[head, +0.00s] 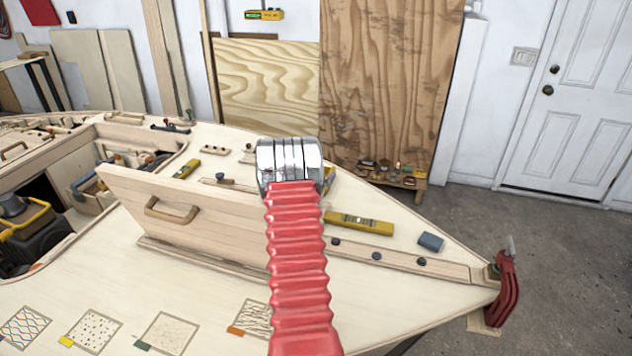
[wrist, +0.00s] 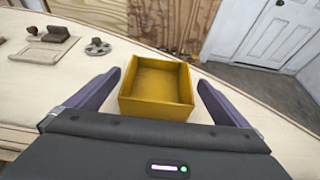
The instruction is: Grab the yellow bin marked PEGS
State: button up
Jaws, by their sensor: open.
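A yellow open-topped bin (wrist: 155,107) stands upright on the pale plywood deck in the wrist view. It looks empty, and no PEGS marking is readable from here. My gripper (wrist: 159,79) is open, with one dark purple finger to the left of the bin and one to the right. A gap shows between each finger and the bin's sides, and nothing is held. In the head view my red ribbed arm hides the gripper and most of what is behind it. A small yellow patch (head: 328,180) shows just right of the arm's silver end; I cannot tell whether it is the bin.
A raised wooden panel with a handle (head: 172,210) stands left of my arm. A yellow level (head: 358,223) and a blue-grey block (head: 430,242) lie on the deck to the right. A red clamp (head: 507,285) grips the pointed tip. An open compartment (head: 80,165) is at left.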

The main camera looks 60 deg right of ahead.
jog(key=shift+x, duration=2.6)
jog(key=c, duration=1)
notch_tip(320, 180, up, 10)
jog(key=shift+r, duration=0.1)
